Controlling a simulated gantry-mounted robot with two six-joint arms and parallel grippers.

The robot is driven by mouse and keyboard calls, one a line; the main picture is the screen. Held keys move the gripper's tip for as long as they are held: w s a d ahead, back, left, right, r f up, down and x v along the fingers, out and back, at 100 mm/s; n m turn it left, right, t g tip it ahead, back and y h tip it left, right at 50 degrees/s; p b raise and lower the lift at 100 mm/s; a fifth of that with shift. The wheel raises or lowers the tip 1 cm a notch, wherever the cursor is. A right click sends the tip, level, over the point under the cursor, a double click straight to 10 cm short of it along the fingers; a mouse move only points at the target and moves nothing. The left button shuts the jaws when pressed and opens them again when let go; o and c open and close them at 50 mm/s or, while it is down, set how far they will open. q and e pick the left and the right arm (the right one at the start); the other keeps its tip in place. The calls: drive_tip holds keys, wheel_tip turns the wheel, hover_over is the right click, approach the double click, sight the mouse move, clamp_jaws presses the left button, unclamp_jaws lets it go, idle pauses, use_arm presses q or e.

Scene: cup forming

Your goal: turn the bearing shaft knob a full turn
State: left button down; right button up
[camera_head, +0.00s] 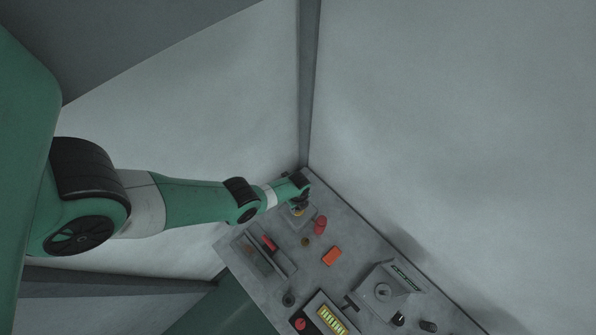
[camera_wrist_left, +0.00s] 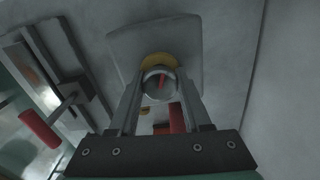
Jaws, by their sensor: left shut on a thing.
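The knob (camera_wrist_left: 159,80) is a grey round piece with a red mark on its face. It has a yellow ring (camera_wrist_left: 158,60) around its base and sits on a light grey square plate (camera_wrist_left: 185,40). My left gripper (camera_wrist_left: 160,90) is shut on the knob, one finger on each side of it. In the head view my left gripper (camera_head: 298,205) is at the panel's far end, and a bit of the yellow ring (camera_head: 298,213) shows below it. The gripper and wrist hide most of the knob there. My right gripper is in neither view.
The grey panel (camera_head: 290,262) also bears a red upright part (camera_head: 320,226), an orange block (camera_head: 332,256), a red-handled slide (camera_head: 269,243), a raised box with a dial (camera_head: 383,290) and a yellow-lit display (camera_head: 332,320). Walls rise close behind the panel.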

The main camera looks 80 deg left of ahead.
use_arm(q)
drive_tip(key=n, duration=1.3)
drive_tip(key=shift+n, duration=0.4)
drive_tip(key=n, duration=1.3)
drive_tip(key=shift+n, duration=0.3)
drive_tip(key=n, duration=1.2)
drive_tip(key=shift+n, duration=0.3)
drive_tip(key=n, duration=1.2)
drive_tip(key=shift+n, duration=0.3)
